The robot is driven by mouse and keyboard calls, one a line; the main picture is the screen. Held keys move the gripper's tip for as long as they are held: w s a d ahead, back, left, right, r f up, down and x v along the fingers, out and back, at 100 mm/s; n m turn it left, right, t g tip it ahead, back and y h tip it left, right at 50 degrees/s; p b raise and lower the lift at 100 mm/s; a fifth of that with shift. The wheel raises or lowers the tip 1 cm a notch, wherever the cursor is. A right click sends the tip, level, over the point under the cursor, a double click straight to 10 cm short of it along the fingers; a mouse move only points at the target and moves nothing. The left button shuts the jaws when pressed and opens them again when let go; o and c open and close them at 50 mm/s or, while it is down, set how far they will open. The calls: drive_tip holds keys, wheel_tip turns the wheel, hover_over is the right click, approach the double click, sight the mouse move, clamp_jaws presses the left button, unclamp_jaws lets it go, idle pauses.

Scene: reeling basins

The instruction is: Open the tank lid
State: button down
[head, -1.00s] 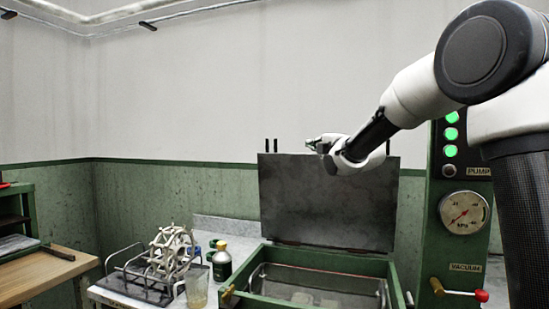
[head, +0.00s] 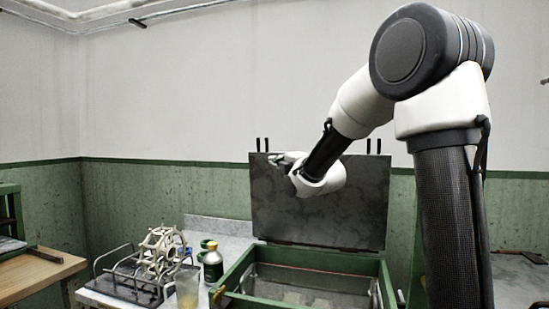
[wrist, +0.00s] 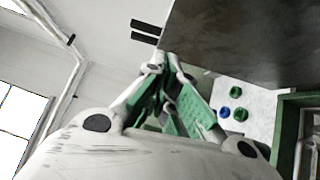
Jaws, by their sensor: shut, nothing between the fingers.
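The tank lid (head: 330,215) is a dark grey plate standing upright along the back edge of the green-framed tank (head: 300,303). The tank's basin shows open below it. My gripper (head: 276,158) is at the upper left part of the lid, level with its top edge, fingers pointing left. In the wrist view my gripper (wrist: 166,62) has its green-padded fingers together with nothing between them. The lid's dark face (wrist: 250,45) fills the upper right there, close beside the fingertips. I cannot tell whether they touch it.
A side bench at left holds a wire rack (head: 160,255), a beaker (head: 187,288) and a green bottle (head: 213,263) close to the tank. A wooden table (head: 40,275) stands further left. The wall above the lid is clear.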

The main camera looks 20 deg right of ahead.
sight(270, 154)
drive_tip(key=shift+w+d+r, duration=0.15)
drive_tip(key=shift+w+d, duration=0.1)
drive_tip(key=shift+w, duration=0.95)
drive_tip(key=shift+w+d+r, duration=0.1)
drive_tip(key=shift+w+d, duration=0.2)
drive_tip(key=shift+w, duration=0.95)
drive_tip(key=shift+w+d+r, duration=0.15)
drive_tip(key=shift+w+d, duration=0.1)
drive_tip(key=shift+w, duration=0.95)
